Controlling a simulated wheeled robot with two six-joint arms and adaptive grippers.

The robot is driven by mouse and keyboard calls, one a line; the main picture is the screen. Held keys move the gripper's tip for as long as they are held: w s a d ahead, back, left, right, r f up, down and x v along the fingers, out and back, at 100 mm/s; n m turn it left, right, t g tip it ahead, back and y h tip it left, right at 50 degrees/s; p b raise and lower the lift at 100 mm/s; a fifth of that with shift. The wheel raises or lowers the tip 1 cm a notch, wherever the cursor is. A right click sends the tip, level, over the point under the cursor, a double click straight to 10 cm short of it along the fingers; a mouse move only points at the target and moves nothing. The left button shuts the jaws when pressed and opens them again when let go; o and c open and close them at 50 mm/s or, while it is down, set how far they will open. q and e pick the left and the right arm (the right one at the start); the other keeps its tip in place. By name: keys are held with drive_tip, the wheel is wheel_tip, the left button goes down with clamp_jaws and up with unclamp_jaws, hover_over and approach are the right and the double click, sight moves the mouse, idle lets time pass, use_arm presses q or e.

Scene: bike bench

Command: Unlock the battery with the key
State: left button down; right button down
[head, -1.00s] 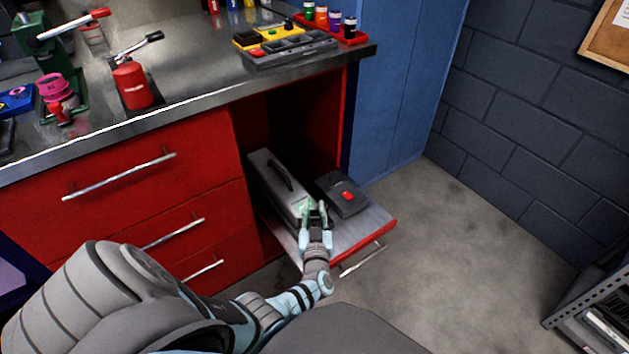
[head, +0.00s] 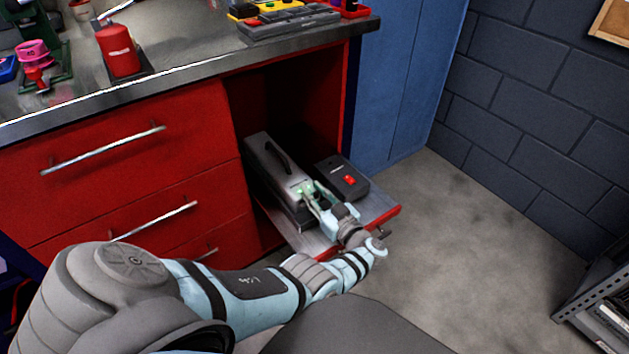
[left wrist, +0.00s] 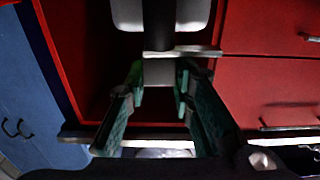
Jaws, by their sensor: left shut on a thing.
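The battery (head: 277,172), a long grey box with a black handle on top, lies on the pulled-out shelf of the red bench. My left gripper (head: 311,197) is at the battery's near end, close to a small green glow. In the left wrist view my left gripper (left wrist: 160,78) has its teal fingertips closed on a small flat grey piece (left wrist: 158,70), which looks like the key. The fingers hide the lock, so I cannot tell how far the key is in or turned. My right gripper is not in view.
A dark box with a red button (head: 349,180) sits right of the battery on the shelf (head: 379,209). The red cabinet (head: 140,170) flanks it on the left, and the worktop overhangs above. The floor (head: 450,240) to the right is clear.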

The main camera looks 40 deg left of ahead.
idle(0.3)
use_arm(q)
drive_tip(key=c, duration=1.4)
unclamp_jaws()
drive_tip(key=shift+o, duration=0.2)
drive_tip(key=v, duration=0.7)
drive_tip(key=shift+d, duration=0.25)
